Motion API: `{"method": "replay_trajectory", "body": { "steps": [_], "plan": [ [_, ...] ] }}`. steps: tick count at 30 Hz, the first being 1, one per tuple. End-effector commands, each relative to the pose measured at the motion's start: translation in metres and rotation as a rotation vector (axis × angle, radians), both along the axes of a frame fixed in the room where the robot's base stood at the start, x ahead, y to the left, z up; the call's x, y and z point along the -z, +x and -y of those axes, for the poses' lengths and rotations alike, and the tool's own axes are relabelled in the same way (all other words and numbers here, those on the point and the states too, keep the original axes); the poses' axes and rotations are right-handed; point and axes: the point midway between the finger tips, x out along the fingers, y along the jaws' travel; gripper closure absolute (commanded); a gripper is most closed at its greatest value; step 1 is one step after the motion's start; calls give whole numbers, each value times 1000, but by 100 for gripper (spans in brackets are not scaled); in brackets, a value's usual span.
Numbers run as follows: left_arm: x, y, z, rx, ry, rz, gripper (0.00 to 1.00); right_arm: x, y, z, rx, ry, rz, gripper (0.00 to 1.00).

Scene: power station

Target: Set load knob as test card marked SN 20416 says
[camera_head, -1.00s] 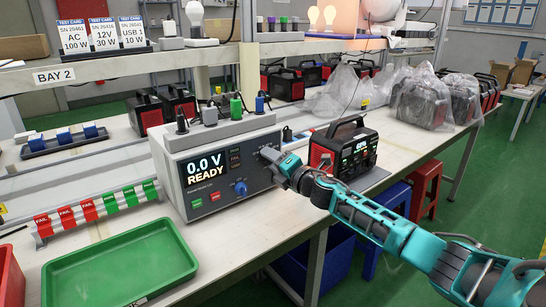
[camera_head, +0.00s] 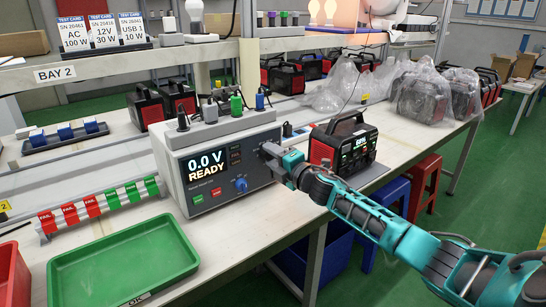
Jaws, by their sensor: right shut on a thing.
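The grey tester (camera_head: 217,170) stands on the bench with a display reading 0.0 V READY. A blue knob (camera_head: 241,184) and green and red buttons sit on its front. My right gripper (camera_head: 265,152) is at the upper right of this panel, shut on a small part, apparently a knob, that its fingers hide. Three test cards stand on the shelf: AC 100 W (camera_head: 73,35), 12V 30 W (camera_head: 103,34) and USB 10 W (camera_head: 132,31). The middle card's small print seems to read SN 20416. My left gripper is not in view.
A black and red power station (camera_head: 343,145) stands just right of the tester, close to my right arm. A green tray (camera_head: 123,262) and a rail of red and green tags (camera_head: 98,208) lie at the front left. Bagged units (camera_head: 422,98) stand at the back right.

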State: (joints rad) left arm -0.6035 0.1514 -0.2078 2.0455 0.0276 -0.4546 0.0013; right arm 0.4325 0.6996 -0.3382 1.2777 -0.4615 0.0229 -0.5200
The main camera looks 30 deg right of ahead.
Motion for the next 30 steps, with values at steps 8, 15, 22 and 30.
{"method": "replay_trajectory", "body": {
  "steps": [8,15,22,30],
  "plan": [
    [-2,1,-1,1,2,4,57,0,0,0,1,-1,0,37],
    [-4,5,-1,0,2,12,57,0,0,0,1,-2,0,32],
    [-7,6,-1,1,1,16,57,0,-10,1,0,-1,-1,32],
    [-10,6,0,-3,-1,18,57,1,-49,4,0,-2,-3,32]
  ]
}}
